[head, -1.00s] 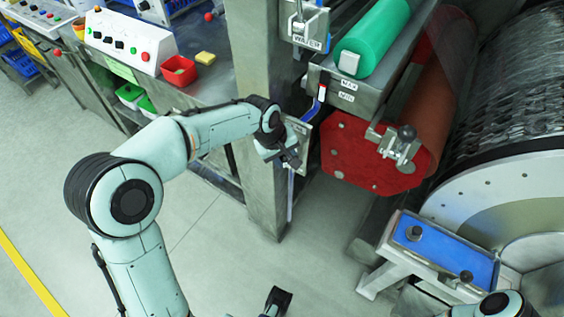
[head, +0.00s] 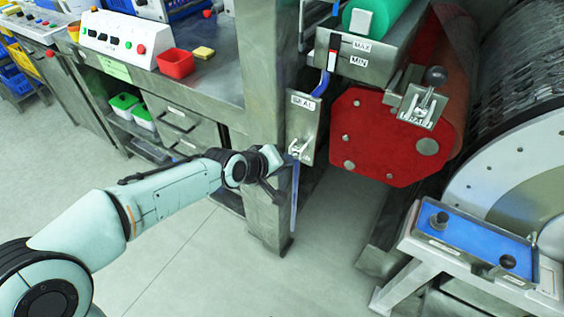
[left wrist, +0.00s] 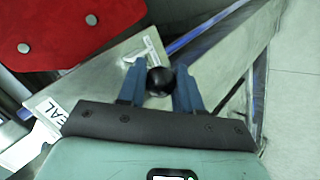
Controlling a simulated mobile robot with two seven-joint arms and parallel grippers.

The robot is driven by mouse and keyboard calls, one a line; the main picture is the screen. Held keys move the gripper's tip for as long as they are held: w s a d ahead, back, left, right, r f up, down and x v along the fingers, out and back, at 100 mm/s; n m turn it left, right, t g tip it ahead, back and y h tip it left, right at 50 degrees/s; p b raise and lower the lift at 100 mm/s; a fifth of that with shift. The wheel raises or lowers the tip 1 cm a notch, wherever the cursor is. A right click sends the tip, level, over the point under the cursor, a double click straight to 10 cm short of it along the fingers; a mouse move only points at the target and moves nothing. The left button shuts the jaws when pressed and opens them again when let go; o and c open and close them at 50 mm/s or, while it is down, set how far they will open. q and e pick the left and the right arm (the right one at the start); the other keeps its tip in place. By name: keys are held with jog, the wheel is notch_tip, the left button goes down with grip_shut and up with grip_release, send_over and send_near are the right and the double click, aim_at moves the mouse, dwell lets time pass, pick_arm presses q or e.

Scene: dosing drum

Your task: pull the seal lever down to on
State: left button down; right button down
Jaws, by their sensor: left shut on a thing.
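The seal lever's black ball knob (left wrist: 160,80) sits between the two blue fingers of my left gripper (left wrist: 160,92) in the left wrist view. The gripper is shut on it. The steel seal plate (head: 306,125), labelled SEAL, is fixed to the side of the steel post in the head view. The lever's bracket (head: 298,150) shows at the plate's lower end. My left gripper (head: 275,188) is low and to the left of that bracket, where it hides the knob. My right gripper is out of view.
The steel post (head: 262,90) stands right behind my left gripper. A red end plate (head: 375,140) with another black-knobbed lever (head: 434,78) is to the right. A blue control panel (head: 475,245) is at the lower right. Open floor lies below.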

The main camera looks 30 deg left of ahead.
pick_arm(q)
jog(key=shift+s+f, duration=0.2)
jog(key=shift+f, duration=0.5)
jog(key=shift+s+f, duration=0.2)
jog(key=shift+f, duration=0.45)
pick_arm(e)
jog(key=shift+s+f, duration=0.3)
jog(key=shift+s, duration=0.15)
pick_arm(q)
jog(key=shift+a+f, duration=0.1)
jog(key=c, duration=0.8)
grip_release()
jog(key=shift+w, duration=0.1)
jog(key=shift+w+r, duration=0.1)
jog(key=shift+r, duration=0.1)
jog(key=shift+s+r, duration=0.3)
jog(key=shift+r, duration=0.1)
jog(key=p+v, duration=0.3)
jog(key=v, duration=0.9)
jog(key=shift+s+a, duration=0.15)
jog(key=shift+a, duration=0.05)
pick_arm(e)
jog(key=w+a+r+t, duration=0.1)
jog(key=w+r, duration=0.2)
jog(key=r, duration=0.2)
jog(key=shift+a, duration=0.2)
